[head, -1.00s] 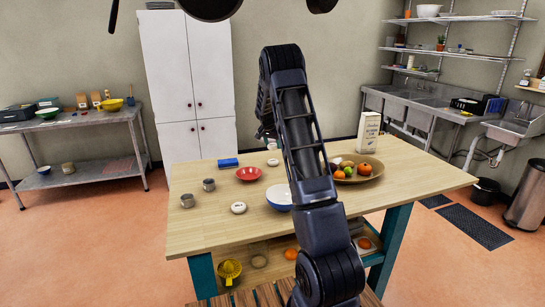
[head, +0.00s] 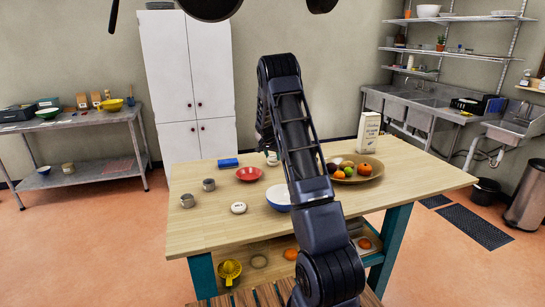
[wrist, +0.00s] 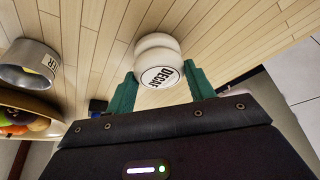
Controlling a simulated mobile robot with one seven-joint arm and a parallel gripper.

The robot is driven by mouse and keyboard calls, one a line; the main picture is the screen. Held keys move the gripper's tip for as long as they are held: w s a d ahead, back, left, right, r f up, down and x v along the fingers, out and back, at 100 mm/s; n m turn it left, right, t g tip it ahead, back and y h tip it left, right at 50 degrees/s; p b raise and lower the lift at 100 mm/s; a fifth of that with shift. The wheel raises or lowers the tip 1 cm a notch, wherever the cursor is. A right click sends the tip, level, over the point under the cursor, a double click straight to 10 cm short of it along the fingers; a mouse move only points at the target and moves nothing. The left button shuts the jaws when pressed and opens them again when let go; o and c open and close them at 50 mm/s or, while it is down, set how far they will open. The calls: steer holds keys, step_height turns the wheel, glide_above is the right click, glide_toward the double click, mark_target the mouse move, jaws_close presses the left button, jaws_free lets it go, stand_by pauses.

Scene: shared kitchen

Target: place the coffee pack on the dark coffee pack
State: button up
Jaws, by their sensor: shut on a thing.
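My gripper (wrist: 160,82) has its green fingers shut on a round white coffee pack (wrist: 158,52) with a "DECAF" label. In the head view this pack (head: 272,158) shows near the back edge of the table, partly behind my arm. Another small round white pack (head: 238,208) with dark lettering lies flat on the table, nearer the front and to the left. Its lettering is too small to read, so I cannot tell for sure that it is the dark coffee pack. My gripper is apart from it.
On the wooden table (head: 215,235) are a red bowl (head: 249,174), a blue-and-white bowl (head: 279,198), two metal tins (head: 209,184) (head: 187,201), a blue box (head: 228,162) and a fruit bowl (head: 366,172). A metal can (wrist: 27,65) shows in the wrist view. The front left tabletop is clear.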

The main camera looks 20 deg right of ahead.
steer(key=o, duration=0.9)
steer(key=shift+f, duration=0.1)
steer(key=shift+o, duration=0.2)
steer(key=v, duration=1.2)
steer(key=s+a+r+n+y, duration=0.1)
steer(key=s+a+r, duration=0.1)
steer(key=s+r, duration=0.55)
steer(key=s+a+r+n, duration=0.15)
steer(key=s+r, duration=0.25)
steer(key=s, duration=0.6)
steer(key=s+a+r+n+y, duration=0.1)
steer(key=s+r, duration=0.5)
steer(key=s, duration=0.2)
steer(key=s+a+f+n, duration=0.1)
steer(key=s+a+n, duration=0.1)
steer(key=s, duration=1.3)
steer(key=s+a+f+n+t+y, duration=0.1)
steer(key=s+a+n, duration=0.2)
steer(key=s, duration=1.2)
steer(key=shift+a, duration=0.15)
steer(key=shift+n, duration=0.25)
